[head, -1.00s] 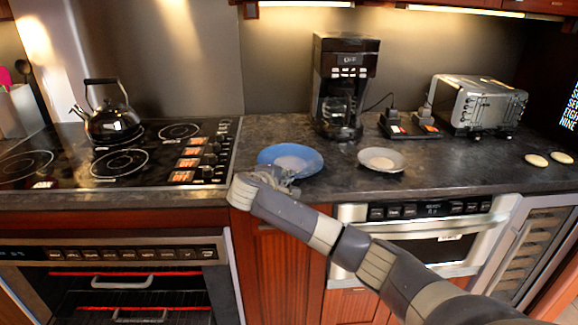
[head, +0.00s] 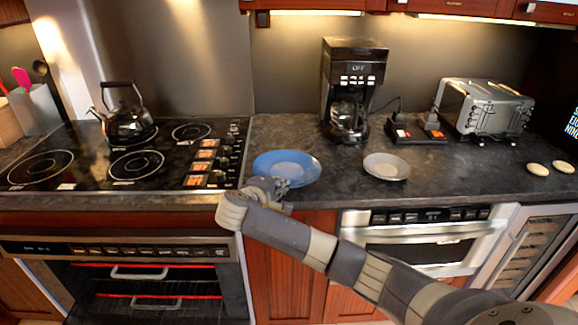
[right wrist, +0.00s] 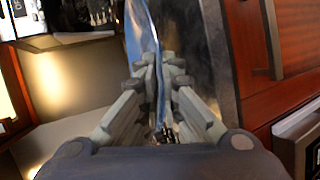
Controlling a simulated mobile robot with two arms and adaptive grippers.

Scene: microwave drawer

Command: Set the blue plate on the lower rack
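The blue plate (head: 287,164) is at the front of the dark counter, right of the stove; whether it touches the counter is unclear. My right gripper (head: 272,187) is at its near rim. In the right wrist view the fingertips (right wrist: 160,72) are closed on the rim of the plate (right wrist: 143,35), which shows nearly edge-on. The oven at lower left has an upper rack (head: 140,273) and a lower rack (head: 157,302), each with a handle and a red front edge. My left gripper is not in view.
A small pale dish (head: 386,166) is right of the plate. A coffee maker (head: 352,85), a toaster (head: 487,105) and a kettle (head: 127,122) stand farther back. A microwave drawer (head: 420,250) is below the counter at right. My right arm crosses the lower right.

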